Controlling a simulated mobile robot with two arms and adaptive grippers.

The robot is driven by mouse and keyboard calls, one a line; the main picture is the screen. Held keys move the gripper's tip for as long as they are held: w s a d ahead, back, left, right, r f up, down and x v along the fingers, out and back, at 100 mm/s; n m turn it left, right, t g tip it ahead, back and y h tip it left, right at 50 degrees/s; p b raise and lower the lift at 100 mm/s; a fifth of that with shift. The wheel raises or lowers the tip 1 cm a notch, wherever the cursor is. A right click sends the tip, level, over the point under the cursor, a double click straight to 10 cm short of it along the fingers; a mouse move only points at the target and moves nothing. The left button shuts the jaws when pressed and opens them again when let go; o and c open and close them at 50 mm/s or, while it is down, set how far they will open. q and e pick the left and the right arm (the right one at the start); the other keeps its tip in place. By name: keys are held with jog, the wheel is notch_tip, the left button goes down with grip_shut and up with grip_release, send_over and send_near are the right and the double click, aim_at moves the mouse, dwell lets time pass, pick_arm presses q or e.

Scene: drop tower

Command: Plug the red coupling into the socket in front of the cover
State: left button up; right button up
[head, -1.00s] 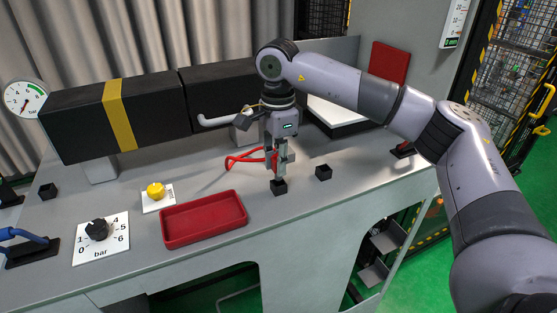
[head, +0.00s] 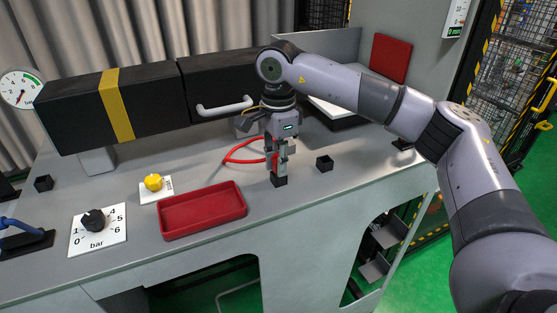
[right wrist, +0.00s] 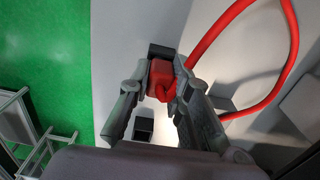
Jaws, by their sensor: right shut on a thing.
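My right gripper (head: 279,165) points down over the bench and is shut on the red coupling (right wrist: 161,80), which has a red hose attached. In the head view its fingers mostly hide the coupling. The fingertips are just above a small black socket (head: 280,181); in the right wrist view a black block (right wrist: 160,51) shows right at the coupling's end. I cannot tell whether the coupling is seated. A second black socket (head: 325,163) stands empty to the right. The black cover (head: 222,85) with a white handle is behind the gripper. My left gripper is not in view.
A red tray (head: 203,210) lies left of the gripper near the front edge. A yellow knob (head: 153,182), a black pressure dial (head: 94,220) and a blue-handled part (head: 28,239) are further left. The red hose (head: 235,155) loops behind the gripper.

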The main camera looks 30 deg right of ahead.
jog(key=shift+f, duration=0.3)
dwell(0.4)
jog(key=o, duration=0.9)
jog(key=shift+r, duration=0.1)
notch_tip(320, 180, up, 12)
jog(key=shift+f, duration=0.1)
dwell(0.3)
